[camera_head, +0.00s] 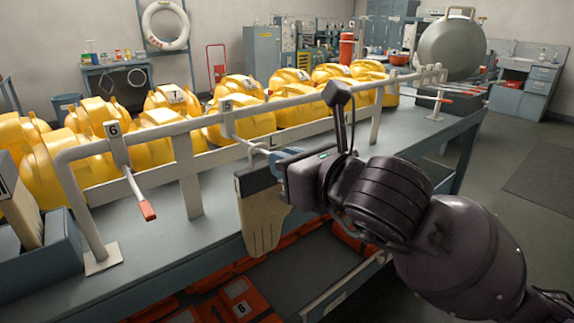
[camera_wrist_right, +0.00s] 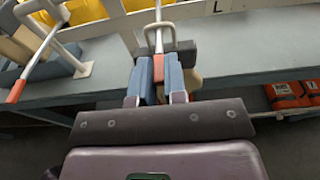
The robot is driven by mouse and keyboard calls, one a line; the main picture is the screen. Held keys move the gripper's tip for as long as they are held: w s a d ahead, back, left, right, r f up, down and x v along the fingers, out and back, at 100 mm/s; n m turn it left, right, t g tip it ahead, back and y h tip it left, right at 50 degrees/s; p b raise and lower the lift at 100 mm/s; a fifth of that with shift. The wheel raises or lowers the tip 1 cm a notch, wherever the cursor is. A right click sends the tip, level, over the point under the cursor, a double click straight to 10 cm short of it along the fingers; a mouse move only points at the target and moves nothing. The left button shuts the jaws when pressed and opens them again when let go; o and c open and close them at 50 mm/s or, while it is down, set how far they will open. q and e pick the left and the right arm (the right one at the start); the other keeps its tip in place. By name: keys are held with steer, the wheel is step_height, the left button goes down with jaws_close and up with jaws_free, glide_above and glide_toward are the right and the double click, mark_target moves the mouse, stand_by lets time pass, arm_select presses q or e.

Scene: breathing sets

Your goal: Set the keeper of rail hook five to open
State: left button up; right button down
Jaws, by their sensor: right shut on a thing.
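Rail hook five (camera_head: 228,118) carries a plate marked 5 on the white rail. Its thin bar runs out towards my right gripper (camera_head: 277,157), whose blue fingers are shut on it. In the right wrist view, my gripper (camera_wrist_right: 159,78) has a red end piece (camera_wrist_right: 158,68) between its fingers, with a white loop (camera_wrist_right: 156,35) around the bar just beyond. A beige board with a dark top (camera_head: 262,218) hangs beside the gripper, partly hidden. I cannot tell whether the keeper is open. My left gripper is not in view.
Hook six (camera_head: 137,186), red-tipped, juts out to the left. Yellow breathing sets (camera_head: 163,130) stand on the bench behind the rail (camera_head: 190,127). A dark crate (camera_head: 45,262) is at the left end. Orange packs (camera_head: 240,300) lie below the bench.

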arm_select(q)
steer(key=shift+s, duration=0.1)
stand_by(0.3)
arm_select(e)
steer(key=c, duration=1.2)
jaws_free()
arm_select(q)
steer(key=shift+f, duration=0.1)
arm_select(e)
steer(key=shift+o, duration=0.2)
